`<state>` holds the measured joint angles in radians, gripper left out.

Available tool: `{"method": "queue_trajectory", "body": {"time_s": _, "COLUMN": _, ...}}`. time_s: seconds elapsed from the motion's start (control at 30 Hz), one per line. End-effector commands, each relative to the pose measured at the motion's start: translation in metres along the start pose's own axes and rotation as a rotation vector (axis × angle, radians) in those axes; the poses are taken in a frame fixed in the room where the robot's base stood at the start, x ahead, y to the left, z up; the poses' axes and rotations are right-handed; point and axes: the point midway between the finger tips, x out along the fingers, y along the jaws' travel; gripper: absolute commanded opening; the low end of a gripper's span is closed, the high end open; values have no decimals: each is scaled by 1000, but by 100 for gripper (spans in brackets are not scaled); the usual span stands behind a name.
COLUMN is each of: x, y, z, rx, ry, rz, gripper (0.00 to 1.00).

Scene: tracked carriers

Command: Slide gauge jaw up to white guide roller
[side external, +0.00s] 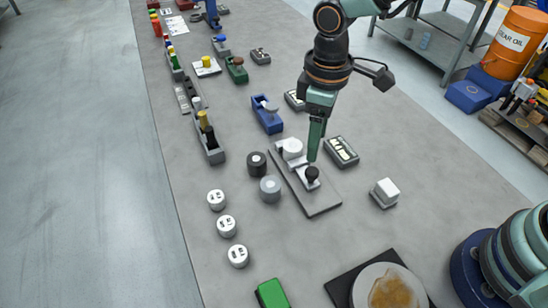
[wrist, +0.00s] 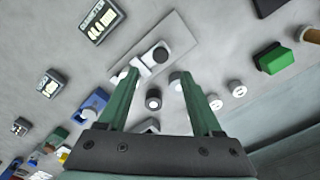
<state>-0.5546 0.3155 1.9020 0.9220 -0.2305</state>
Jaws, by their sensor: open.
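The white guide roller (side external: 292,146) stands at the far end of a flat grey plate (side external: 318,207). The gauge jaw, a pale piece with a black knob (side external: 312,174), sits on the same plate, nearer the camera than the roller. Whether the jaw touches the roller cannot be told. My gripper (side external: 313,157) points down beside the knob and roller, its fingers overlapping in this view. In the wrist view my gripper (wrist: 158,74) is open and empty, with the knob (wrist: 160,54) ahead of the fingertips. The white roller (wrist: 123,76) is partly hidden by the left finger.
A black roller (side external: 256,164) and a grey roller (side external: 270,189) stand left of the plate. A boxed device (side external: 341,152) is close on its right. A blue holder (side external: 267,114) lies behind. Several white marked cylinders (side external: 227,226) stand front left.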

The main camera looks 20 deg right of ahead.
Motion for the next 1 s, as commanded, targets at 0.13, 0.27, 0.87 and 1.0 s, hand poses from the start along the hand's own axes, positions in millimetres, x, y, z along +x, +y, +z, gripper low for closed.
{"method": "queue_trajectory", "body": {"time_s": 0.13, "x": -24, "y": 0, "z": -1, "rx": 0, "ry": 3, "rz": 1, "gripper": 66}}
{"method": "queue_trajectory", "body": {"time_s": 0.27, "x": -35, "y": 0, "z": -1, "rx": 0, "ry": 2, "rz": 1, "gripper": 66}}
{"method": "queue_trajectory", "body": {"time_s": 0.87, "x": -39, "y": 0, "z": 0, "rx": 0, "ry": 0, "rz": 0, "gripper": 66}}
{"method": "queue_trajectory", "body": {"time_s": 1.0, "x": -39, "y": 0, "z": 0, "rx": 0, "ry": 0, "rz": 0, "gripper": 66}}
